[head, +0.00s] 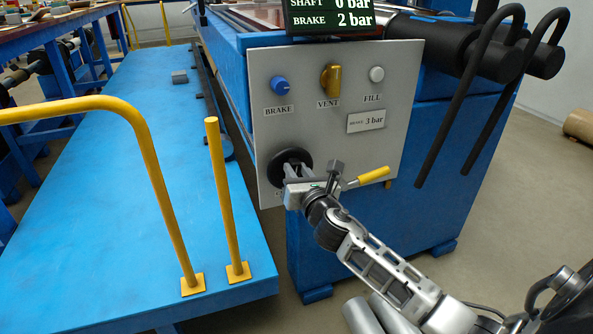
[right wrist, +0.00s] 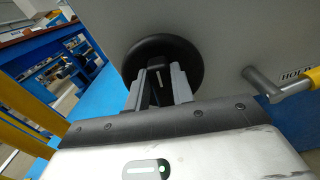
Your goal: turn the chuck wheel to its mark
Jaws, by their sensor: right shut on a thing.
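The chuck wheel (head: 288,157) is a round black disc low on the left of the grey control panel (head: 340,75). In the right wrist view the wheel (right wrist: 187,52) fills the upper middle, with a dark raised bar bearing a short pale line. My right gripper (head: 293,171) is at the wheel, its fingers on either side of that bar. In the right wrist view the right gripper (right wrist: 158,82) is shut on the bar. The gripper covers the wheel's lower part and its label. I cannot make out a mark on the panel. My left gripper is not in view.
A yellow-handled lever (head: 373,175) sits right of the gripper. Above are the blue brake knob (head: 280,85), yellow vent valve (head: 330,80) and white fill button (head: 376,74). A display (head: 330,17) reads brake 2 bar. Yellow rails (head: 222,195) stand on the blue platform (head: 110,200) at left.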

